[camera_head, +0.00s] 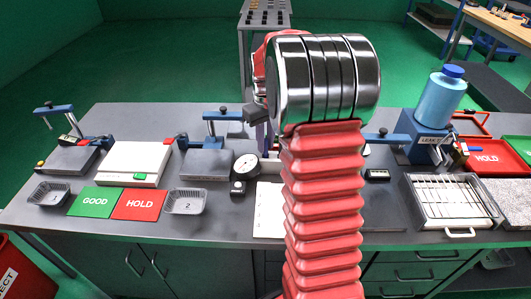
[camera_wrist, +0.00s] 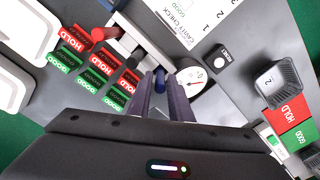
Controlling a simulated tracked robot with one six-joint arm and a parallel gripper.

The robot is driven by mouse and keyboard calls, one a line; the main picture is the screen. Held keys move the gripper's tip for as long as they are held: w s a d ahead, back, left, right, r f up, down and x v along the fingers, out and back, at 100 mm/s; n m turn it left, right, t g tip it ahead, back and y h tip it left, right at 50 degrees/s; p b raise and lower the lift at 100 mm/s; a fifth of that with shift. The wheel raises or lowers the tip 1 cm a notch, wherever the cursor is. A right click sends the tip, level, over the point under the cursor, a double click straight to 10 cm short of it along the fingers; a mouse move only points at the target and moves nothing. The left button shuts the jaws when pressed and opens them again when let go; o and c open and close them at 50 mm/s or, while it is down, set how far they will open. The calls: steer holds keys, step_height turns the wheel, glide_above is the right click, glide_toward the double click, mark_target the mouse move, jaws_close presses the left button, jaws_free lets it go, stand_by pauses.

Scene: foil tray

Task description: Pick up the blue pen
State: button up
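The blue pen (camera_wrist: 160,78) shows in the wrist view as a short dark-blue rounded end between my fingertips. The rest of it is hidden by the fingers. My gripper (camera_wrist: 161,88) points down toward the bench, its two dark fingers apart on either side of the blue end. I cannot tell whether either finger touches it. In the head view my gripper (camera_head: 263,138) is mostly behind my red arm sleeve and metal wrist, and the pen cannot be made out there.
A round dial gauge (camera_wrist: 190,80) and a black reset box (camera_wrist: 217,58) stand close by. Red HOLD and green GOOD blocks (camera_wrist: 92,62) lie to the left. The small grey tray marked 2 (camera_head: 187,203) and the red HOLD mat (camera_head: 140,204) are on the bench.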

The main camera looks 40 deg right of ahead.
jaws_close()
step_height(320, 180, up, 10)
stand_by(0.6)
steer(key=shift+s, duration=0.1)
stand_by(0.5)
